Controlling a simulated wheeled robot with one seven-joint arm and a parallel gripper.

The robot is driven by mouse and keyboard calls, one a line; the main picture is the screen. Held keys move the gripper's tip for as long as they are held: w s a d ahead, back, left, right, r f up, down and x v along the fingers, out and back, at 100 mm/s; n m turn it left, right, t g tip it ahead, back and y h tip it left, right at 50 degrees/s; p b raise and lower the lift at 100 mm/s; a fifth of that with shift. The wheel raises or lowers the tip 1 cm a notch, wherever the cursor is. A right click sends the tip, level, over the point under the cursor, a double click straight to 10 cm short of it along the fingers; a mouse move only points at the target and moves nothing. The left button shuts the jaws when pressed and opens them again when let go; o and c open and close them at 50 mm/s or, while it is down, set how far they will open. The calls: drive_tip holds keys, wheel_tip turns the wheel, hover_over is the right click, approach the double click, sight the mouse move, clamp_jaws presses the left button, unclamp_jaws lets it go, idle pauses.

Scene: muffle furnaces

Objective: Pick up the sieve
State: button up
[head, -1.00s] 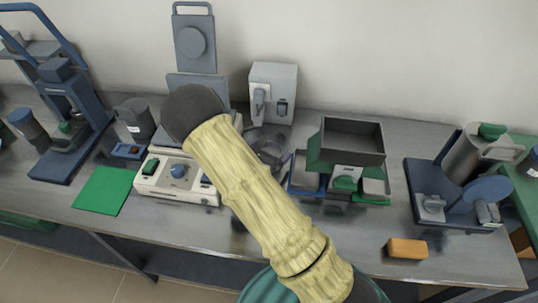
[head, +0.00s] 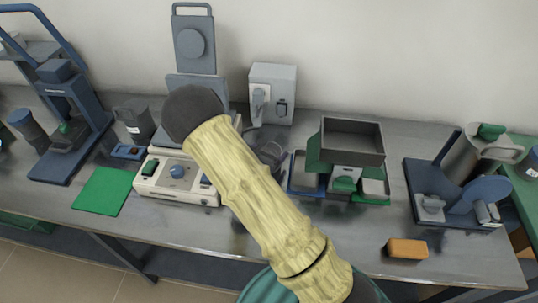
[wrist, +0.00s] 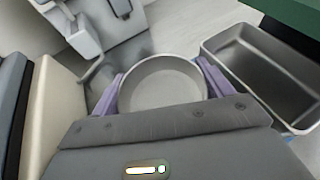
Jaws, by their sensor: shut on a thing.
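The sieve (wrist: 162,85) is a round, shallow grey dish with a pale inside, in the middle of the wrist view. My gripper (wrist: 160,88) has its purple fingers on either side of the rim and is shut on the sieve. In the head view my arm crosses the middle and hides the gripper. A round grey shape beside the arm (head: 270,152) looks like part of the sieve. Whether the sieve is clear of the table is hard to tell.
A grey rectangular tray (wrist: 265,75) is close on the right in the wrist view. In the head view, a dark open tray (head: 352,142) stands to the right and a white device (head: 178,185) to the left. A grey box (head: 273,92) is behind. An orange block (head: 406,248) lies near the front edge.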

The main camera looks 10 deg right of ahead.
drive_tip(key=shift+r, duration=0.1)
wheel_tip(320, 180, up, 10)
idle(0.4)
idle(0.6)
